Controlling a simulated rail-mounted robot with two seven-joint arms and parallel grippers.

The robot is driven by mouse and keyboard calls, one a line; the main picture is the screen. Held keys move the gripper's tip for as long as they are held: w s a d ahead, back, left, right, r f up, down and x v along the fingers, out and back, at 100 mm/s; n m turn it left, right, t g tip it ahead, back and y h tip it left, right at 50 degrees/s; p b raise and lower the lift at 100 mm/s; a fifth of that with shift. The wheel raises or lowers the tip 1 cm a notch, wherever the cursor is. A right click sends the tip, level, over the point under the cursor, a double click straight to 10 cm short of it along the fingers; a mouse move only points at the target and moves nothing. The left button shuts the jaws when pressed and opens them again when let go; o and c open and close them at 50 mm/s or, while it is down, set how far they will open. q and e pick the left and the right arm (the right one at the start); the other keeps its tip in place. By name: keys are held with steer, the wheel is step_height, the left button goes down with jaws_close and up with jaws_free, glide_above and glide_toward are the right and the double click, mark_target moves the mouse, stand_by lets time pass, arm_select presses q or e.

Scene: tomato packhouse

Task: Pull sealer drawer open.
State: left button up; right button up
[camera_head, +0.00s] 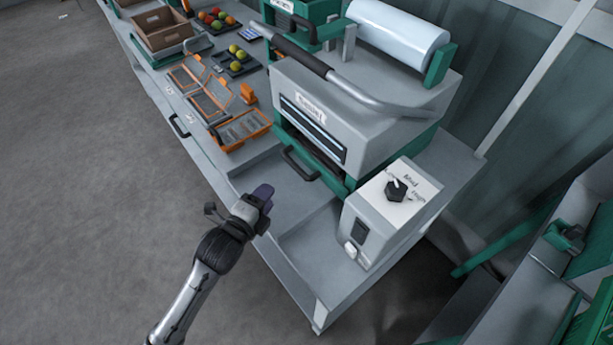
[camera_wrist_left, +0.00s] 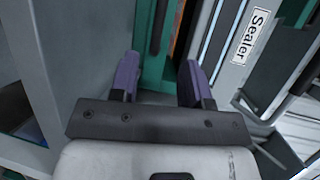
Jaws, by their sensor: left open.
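The sealer (camera_head: 340,115) is a grey and green machine on the bench. Its green drawer (camera_head: 332,173) sits low at the front and looks shut, with a dark handle (camera_head: 300,163) on the front. My left gripper (camera_head: 264,193) is in front of the drawer, a little below and left of the handle in the head view, apart from it. In the left wrist view its purple fingers (camera_wrist_left: 158,82) are spread with nothing between them. The sealer's label (camera_wrist_left: 250,37) and green parts lie beyond the fingertips. My right gripper is not in view.
A control box (camera_head: 385,215) with a black knob stands right of the drawer. The sealer's lever (camera_head: 350,85) is above. Orange-framed trays (camera_head: 240,130) lie left on the bench (camera_head: 305,245). A cardboard box (camera_head: 162,30) stands farther back. The floor at left is clear.

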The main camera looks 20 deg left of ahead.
mark_target(294, 163)
arm_select(q)
steer(key=shift+w+d+f, duration=0.15)
steer(key=shift+w+f, duration=0.05)
steer(key=shift+w, duration=0.4)
steer(key=b+x, duration=0.4)
steer(key=x, duration=0.8)
steer(key=shift+w+d, duration=0.1)
steer(key=shift+w, duration=0.3)
steer(key=shift+c, duration=0.4)
jaws_close()
